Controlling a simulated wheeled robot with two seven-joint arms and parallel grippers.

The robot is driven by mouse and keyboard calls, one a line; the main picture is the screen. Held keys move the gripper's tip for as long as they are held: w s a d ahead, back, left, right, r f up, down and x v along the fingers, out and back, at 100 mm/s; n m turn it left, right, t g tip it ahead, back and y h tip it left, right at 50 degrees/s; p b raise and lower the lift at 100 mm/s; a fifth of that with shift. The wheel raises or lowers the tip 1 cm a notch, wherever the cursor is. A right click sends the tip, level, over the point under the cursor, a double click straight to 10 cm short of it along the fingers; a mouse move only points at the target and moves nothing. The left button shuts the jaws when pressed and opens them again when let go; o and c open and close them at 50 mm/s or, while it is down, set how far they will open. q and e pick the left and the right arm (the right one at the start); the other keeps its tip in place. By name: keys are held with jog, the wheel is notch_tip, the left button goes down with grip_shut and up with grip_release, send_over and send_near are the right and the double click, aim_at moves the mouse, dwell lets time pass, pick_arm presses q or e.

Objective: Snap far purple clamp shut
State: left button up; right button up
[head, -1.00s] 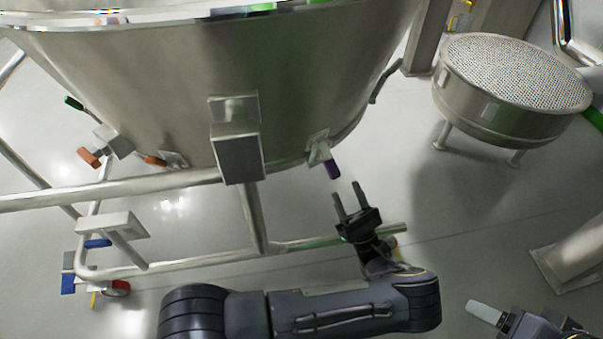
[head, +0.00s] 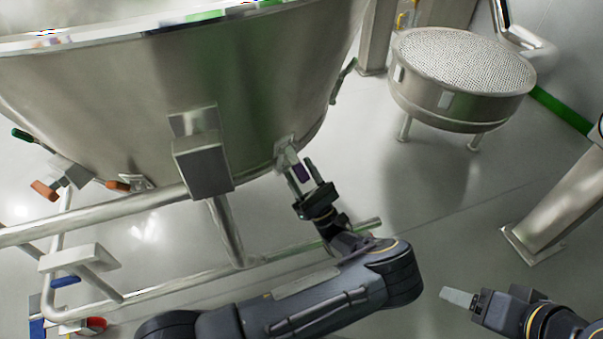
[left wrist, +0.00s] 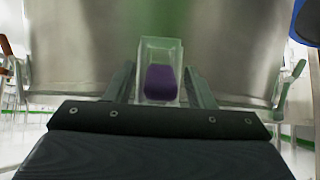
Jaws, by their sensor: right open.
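The purple clamp (head: 300,171) sits on a bracket low on the right side of the big steel vessel (head: 120,95). My left gripper (head: 300,176) is open, with its fingers reaching up on either side of the purple handle. In the left wrist view the purple handle (left wrist: 160,82) shows between the two spread fingers, in front of its pale bracket (left wrist: 160,48). I cannot tell whether the fingers touch it. My right gripper (head: 460,298) is at the lower right, away from the vessel, open and empty.
Orange-handled clamps (head: 45,190) and a green handle (head: 22,135) are on the vessel's left side. A steel tube frame (head: 130,205) runs below the vessel. A round mesh-topped stand (head: 465,75) is at the upper right. The floor between is clear.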

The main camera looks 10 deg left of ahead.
pick_arm(q)
grip_shut()
